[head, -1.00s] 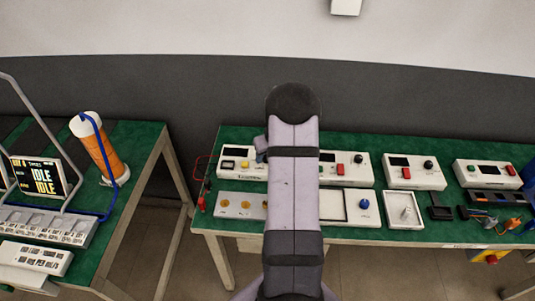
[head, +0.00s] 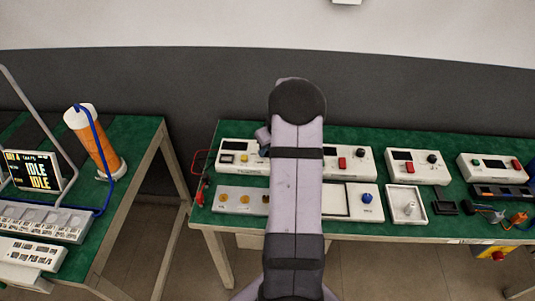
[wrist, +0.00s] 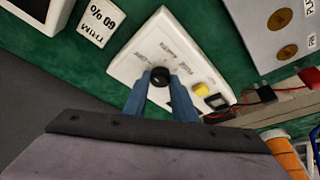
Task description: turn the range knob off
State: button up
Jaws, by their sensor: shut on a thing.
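The white meter box (wrist: 143,50) shows in the wrist view, with a black round knob (wrist: 160,77), a yellow button (wrist: 200,89) and a small dark display. Small print lies around the knob, too blurred to read. My gripper (wrist: 160,82) has its two blue fingers on either side of the black knob, shut on it. In the head view the same box (head: 231,158) stands at the left end of the right bench, its knob side hidden behind my arm. My fingertips are hidden there too.
A panel with brass sockets (head: 229,200) lies in front of the box. Red and black leads (wrist: 266,93) hang at the bench's left end. Other white boxes (head: 414,168) stand to the right.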

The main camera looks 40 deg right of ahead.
jog(key=shift+d+f+n+b, duration=0.1)
jog(key=shift+f+n+b, duration=0.15)
jog(key=shift+n+b, duration=0.45)
jog(key=shift+r+y+b, duration=0.25)
jog(key=shift+y+b, duration=0.05)
jog(key=shift+b, duration=0.1)
jog(key=o, duration=1)
jog(key=shift+o, duration=0.2)
jog(key=b+v, duration=0.1)
jog(key=v, duration=0.6)
jog(key=shift+r, duration=0.15)
jog(key=shift+s, duration=0.1)
